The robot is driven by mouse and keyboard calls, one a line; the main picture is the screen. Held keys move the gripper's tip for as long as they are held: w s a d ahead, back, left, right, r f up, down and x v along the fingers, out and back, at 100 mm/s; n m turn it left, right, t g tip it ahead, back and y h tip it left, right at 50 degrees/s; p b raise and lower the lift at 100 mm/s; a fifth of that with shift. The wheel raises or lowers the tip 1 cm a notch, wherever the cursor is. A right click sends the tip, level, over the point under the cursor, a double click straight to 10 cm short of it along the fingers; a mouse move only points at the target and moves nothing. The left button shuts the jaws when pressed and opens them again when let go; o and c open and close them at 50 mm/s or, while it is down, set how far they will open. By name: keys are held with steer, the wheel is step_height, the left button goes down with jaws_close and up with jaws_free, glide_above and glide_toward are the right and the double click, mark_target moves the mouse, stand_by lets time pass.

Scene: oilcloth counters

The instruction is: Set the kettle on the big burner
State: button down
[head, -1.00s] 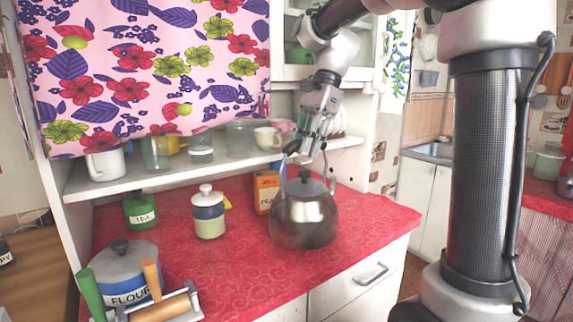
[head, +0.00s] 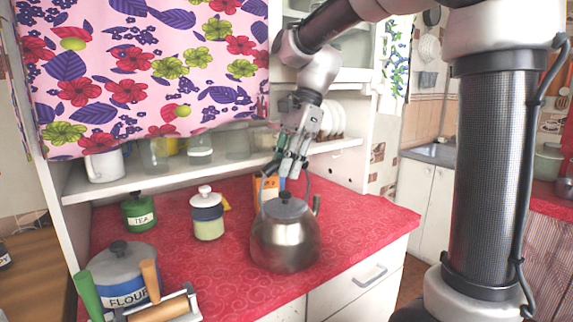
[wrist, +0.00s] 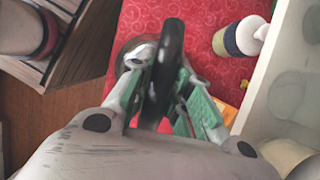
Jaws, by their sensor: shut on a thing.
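The kettle (head: 286,242) is round, brushed metal, with a dark lid knob, a spout at its right and a tall arched handle. It is upright over the red counter in the head view; I cannot tell how far its base is above the cloth. My gripper (head: 293,168) is above it, shut on the top of the handle. In the wrist view the dark handle (wrist: 172,58) runs between the green-padded fingers of my gripper (wrist: 165,105), and most of the kettle body is hidden. No burner can be made out in either view.
A flour canister (head: 122,272), a green tea tin (head: 139,214), a banded jar (head: 208,222) and an orange box (head: 266,186) stand on the red counter (head: 235,280). A shelf (head: 110,186) runs behind.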

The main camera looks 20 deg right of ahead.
steer(key=c, duration=1.3)
jaws_free()
steer(key=shift+f, duration=0.1)
